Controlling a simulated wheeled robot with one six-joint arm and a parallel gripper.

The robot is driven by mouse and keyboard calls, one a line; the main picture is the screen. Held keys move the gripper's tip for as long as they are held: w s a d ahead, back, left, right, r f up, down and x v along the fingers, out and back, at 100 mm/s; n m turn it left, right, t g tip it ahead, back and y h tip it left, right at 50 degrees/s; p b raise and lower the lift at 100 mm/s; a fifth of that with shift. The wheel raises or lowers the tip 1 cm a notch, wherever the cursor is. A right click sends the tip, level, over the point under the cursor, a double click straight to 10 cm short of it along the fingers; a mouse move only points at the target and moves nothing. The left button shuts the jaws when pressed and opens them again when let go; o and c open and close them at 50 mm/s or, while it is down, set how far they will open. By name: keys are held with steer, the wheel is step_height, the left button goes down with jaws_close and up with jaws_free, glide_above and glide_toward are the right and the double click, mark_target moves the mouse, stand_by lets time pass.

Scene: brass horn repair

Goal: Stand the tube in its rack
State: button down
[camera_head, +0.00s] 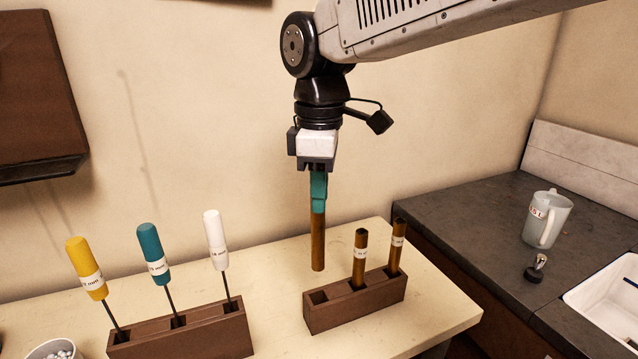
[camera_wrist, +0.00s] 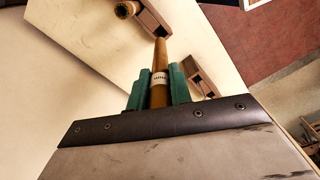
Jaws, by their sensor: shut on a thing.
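My gripper (camera_head: 318,190) is shut on a brass-brown tube (camera_head: 318,240) with teal fingers. The tube hangs about upright, its lower end clear in the air. In the head view this end shows just above the empty left slot of the brown tube rack (camera_head: 345,312); the exact depth offset is hard to tell. Two similar tubes stand in the rack, one in the middle slot (camera_head: 360,258) and one in the right slot (camera_head: 396,248). In the wrist view the held tube (camera_wrist: 160,88), with a white label, lies between the teal fingers (camera_wrist: 160,92).
A second brown rack (camera_head: 185,335) at left holds yellow (camera_head: 86,265), teal (camera_head: 152,252) and white (camera_head: 214,238) handled tools. A white cup (camera_head: 55,350) sits at the lower left. A jug (camera_head: 545,220) and a white tray (camera_head: 605,310) are on the dark counter at right.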

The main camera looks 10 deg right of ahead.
mark_target(320, 225)
steer(key=shift+f, duration=7.15)
steer(key=c, duration=1.2)
jaws_free()
step_height(320, 225, up, 8)
steer(key=shift+f, duration=0.1)
